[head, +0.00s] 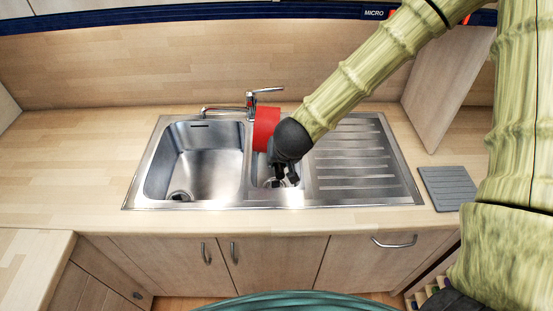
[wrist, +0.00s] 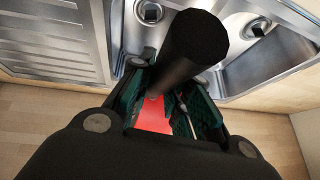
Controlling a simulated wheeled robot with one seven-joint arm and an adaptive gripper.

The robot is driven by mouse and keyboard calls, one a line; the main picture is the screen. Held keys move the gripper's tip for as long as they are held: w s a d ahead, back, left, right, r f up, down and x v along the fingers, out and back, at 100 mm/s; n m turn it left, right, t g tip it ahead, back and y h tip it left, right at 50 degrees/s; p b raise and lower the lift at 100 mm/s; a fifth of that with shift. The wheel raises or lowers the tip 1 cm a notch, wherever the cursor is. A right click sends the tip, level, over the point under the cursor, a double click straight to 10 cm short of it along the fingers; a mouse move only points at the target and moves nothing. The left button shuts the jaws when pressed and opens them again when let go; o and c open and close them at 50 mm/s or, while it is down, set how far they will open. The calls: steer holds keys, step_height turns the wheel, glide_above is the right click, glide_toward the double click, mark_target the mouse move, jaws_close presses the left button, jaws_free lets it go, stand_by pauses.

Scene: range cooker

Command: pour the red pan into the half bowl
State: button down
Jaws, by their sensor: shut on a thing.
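The red pan (head: 266,128) is in the air near the tap, over the back of the half bowl (head: 258,174). It looks tipped well over on its side, and its contents cannot be seen. My gripper (head: 284,178) points down over the half bowl, just in front of the pan. In the wrist view, my gripper (wrist: 165,105) is shut on the pan's black handle (wrist: 190,50). A patch of the red pan (wrist: 153,115) shows between the fingers. The half bowl also shows in the wrist view (wrist: 128,40), partly hidden by the handle and fingers.
The tap (head: 250,102) stands close behind the pan. The large main bowl (head: 208,160) is empty on the left. The ribbed drainboard (head: 355,165) on the right is clear. A grey mat (head: 447,187) lies on the worktop (head: 70,180) farther right.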

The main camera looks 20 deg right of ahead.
steer(key=shift+s+d+t+y+b, duration=0.25)
steer(key=shift+d+t+y+b, duration=0.05)
steer(key=shift+d+y+b, duration=0.35)
stand_by(1.3)
steer(key=shift+s+d+m+y+b, duration=0.15)
steer(key=shift+d+m+y+b, duration=0.2)
steer(key=shift+d+b, duration=0.1)
steer(key=shift+s+d+f+t+y+b, duration=0.1)
steer(key=shift+s+d+t+y+b, duration=0.1)
steer(key=shift+d+y+b, duration=0.2)
steer(key=shift+s+d+f+t+y+b, duration=0.1)
steer(key=shift+s+d+t+y+b, duration=0.1)
steer(key=shift+d+y+b, duration=0.25)
stand_by(1.4)
steer(key=shift+w+a+r+h+p, duration=0.15)
steer(key=shift+a+h+p, duration=0.1)
steer(key=shift+h+p, duration=0.1)
stand_by(1.7)
